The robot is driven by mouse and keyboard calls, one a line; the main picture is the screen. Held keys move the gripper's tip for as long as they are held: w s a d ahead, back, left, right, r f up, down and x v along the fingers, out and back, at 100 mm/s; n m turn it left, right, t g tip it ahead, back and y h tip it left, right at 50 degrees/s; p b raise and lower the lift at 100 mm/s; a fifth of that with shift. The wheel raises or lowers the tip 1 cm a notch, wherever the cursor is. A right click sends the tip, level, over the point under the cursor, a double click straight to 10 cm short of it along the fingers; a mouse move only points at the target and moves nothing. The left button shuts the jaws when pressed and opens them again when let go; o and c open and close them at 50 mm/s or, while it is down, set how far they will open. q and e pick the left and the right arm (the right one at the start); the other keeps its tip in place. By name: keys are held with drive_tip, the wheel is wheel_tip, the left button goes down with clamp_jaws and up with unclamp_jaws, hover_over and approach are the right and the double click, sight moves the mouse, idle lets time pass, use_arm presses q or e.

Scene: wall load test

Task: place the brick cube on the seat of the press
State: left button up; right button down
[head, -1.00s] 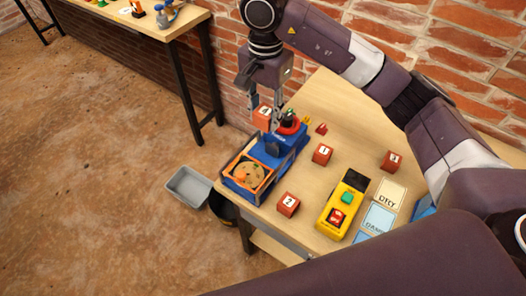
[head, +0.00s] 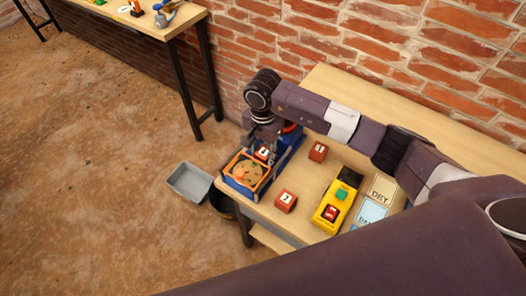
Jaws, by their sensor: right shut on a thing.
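My right gripper (head: 262,141) is shut on a red brick cube (head: 263,153) with a number on its top face, low over the blue press (head: 285,153). The cube is just behind the orange-edged front box (head: 234,180) of the press. I cannot tell whether the cube touches the seat, as the gripper and wrist hide much of the press. My left gripper is not in view.
Other brick cubes stand on the wooden table, one marked 1 (head: 318,151) and one marked 7 (head: 286,201). A grey bin (head: 189,182) is on the floor. A brick wall runs behind.

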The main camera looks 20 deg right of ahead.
sight(263, 152)
drive_tip(key=c, duration=1.8)
unclamp_jaws()
drive_tip(key=shift+f, duration=0.1)
drive_tip(key=o, duration=0.4)
drive_tip(key=shift+r, duration=0.2)
drive_tip(key=shift+w+r, duration=0.1)
drive_tip(key=shift+r, duration=0.25)
wheel_tip(263, 152, up, 11)
drive_tip(key=b, duration=0.3)
drive_tip(key=shift+b, duration=0.35)
drive_tip(key=shift+r, duration=0.1)
